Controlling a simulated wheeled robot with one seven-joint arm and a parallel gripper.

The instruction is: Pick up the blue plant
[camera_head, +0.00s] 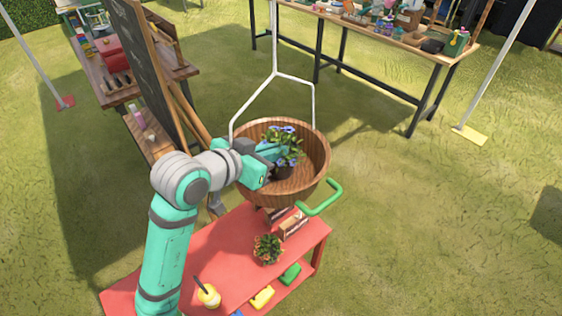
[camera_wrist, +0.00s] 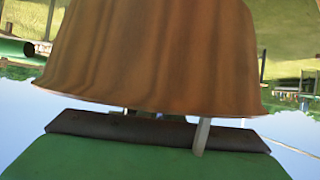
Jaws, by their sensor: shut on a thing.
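The blue plant (camera_head: 285,139) has blue flowers and green leaves in a dark pot (camera_head: 283,172). It stands upright inside a round wooden basket (camera_head: 318,150) hung from a white rod frame. My gripper (camera_head: 270,163) reaches over the basket's left rim and is shut on the plant at its left side. Exactly where the fingers grip is hidden by the green gripper body and leaves. In the wrist view the scene is upside down, and a brown wooden wall (camera_wrist: 150,60), probably the basket's, fills the middle. The plant and fingertips cannot be made out there.
A red bench (camera_head: 215,255) below the basket holds a small potted plant (camera_head: 267,249) and a yellow jar (camera_head: 209,295). A green handle (camera_head: 322,200) juts out near the basket. A chalkboard (camera_head: 143,62) stands at left. A cluttered table (camera_head: 445,55) stands behind.

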